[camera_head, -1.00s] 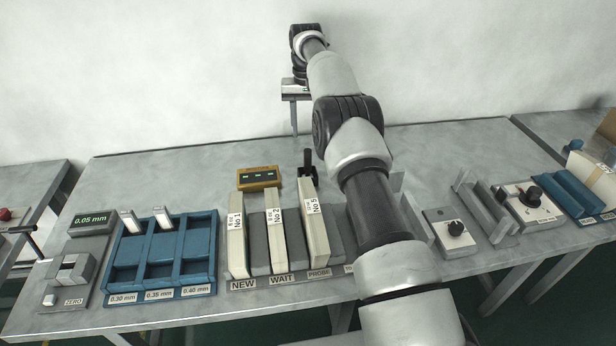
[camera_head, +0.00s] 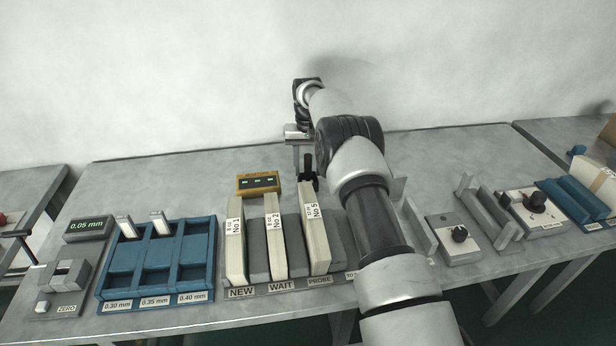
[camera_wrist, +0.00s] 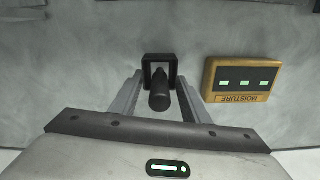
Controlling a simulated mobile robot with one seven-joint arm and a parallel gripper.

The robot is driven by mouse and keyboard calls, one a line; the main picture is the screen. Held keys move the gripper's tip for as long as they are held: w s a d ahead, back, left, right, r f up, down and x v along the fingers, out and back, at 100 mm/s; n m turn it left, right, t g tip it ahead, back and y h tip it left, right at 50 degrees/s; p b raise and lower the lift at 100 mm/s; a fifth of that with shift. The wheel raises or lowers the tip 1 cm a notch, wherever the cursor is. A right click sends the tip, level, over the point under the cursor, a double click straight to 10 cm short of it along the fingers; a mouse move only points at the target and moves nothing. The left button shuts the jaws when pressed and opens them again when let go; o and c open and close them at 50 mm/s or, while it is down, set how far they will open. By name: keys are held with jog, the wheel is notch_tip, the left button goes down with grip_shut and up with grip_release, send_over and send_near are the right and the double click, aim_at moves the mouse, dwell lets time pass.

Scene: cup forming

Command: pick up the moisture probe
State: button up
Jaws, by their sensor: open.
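The moisture probe (camera_head: 308,166) is a black upright handle on the table behind the row of labelled blocks. In the wrist view its dark, rounded handle (camera_wrist: 159,98) stands in a square black holder (camera_wrist: 173,63). My gripper (camera_wrist: 160,90) is open, with one finger on each side of the handle and gaps still visible. In the head view my gripper (camera_head: 298,160) reaches down just left of the probe, and its fingertips are partly hard to make out.
The yellow moisture meter (camera_head: 258,183) sits left of the probe, close to my gripper in the wrist view (camera_wrist: 241,80). Pale blocks (camera_head: 235,240) stand in the grey rack in front. A blue tray (camera_head: 211,262) lies further left. The table behind is clear.

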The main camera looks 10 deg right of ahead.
grip_shut()
jog(key=shift+r, duration=0.1)
notch_tip(320, 180, up, 10)
jog(key=shift+f+p, duration=0.1)
jog(key=shift+p, duration=0.45)
